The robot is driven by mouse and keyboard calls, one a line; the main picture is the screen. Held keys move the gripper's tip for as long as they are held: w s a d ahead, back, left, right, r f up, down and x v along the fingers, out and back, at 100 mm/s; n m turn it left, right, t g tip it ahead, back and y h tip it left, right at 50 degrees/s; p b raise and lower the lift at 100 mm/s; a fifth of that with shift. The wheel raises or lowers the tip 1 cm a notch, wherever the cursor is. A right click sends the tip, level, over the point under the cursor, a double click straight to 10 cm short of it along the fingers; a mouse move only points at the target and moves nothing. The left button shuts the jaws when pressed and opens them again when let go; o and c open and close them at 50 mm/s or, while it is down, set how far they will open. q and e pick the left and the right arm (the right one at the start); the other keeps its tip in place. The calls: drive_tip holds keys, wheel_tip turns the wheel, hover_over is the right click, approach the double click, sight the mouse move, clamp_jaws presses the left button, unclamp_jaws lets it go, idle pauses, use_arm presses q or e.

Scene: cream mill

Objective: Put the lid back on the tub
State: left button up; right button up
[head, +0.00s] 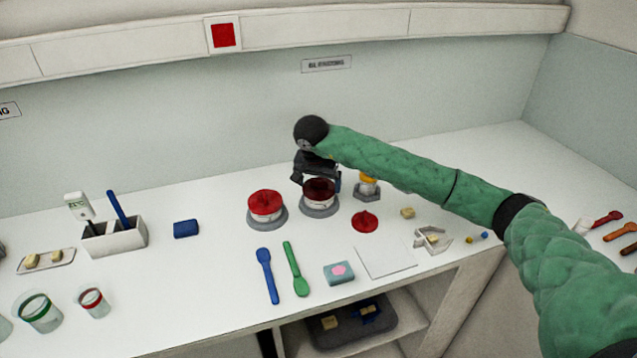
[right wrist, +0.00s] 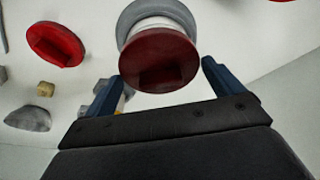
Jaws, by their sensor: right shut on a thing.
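A dark red lid (right wrist: 150,52) with a raised grip is between the two blue fingers of my right gripper (right wrist: 162,70). The gripper is shut on it. The lid is over a white tub (head: 319,206) on a grey base in the middle of the counter. Little or no gap shows between lid and tub, and I cannot tell whether the lid is fully seated. In the head view my right gripper (head: 317,180) comes down from above and behind, partly hiding the lid. My left gripper is not in view.
A second tub with a red lid (head: 266,203) stands close on the left. A loose red lid (head: 365,221) lies at front right, near a yellow-topped item (head: 367,186). Blue (head: 267,274) and green (head: 295,269) spatulas lie in front. The back strip behind the tubs is clear.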

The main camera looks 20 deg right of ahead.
drive_tip(key=shift+f+b, duration=0.15)
drive_tip(key=shift+b, duration=0.35)
idle(0.6)
drive_tip(key=o, duration=0.6)
drive_tip(key=shift+o, duration=0.2)
drive_tip(key=shift+r, duration=2.25)
clamp_jaws()
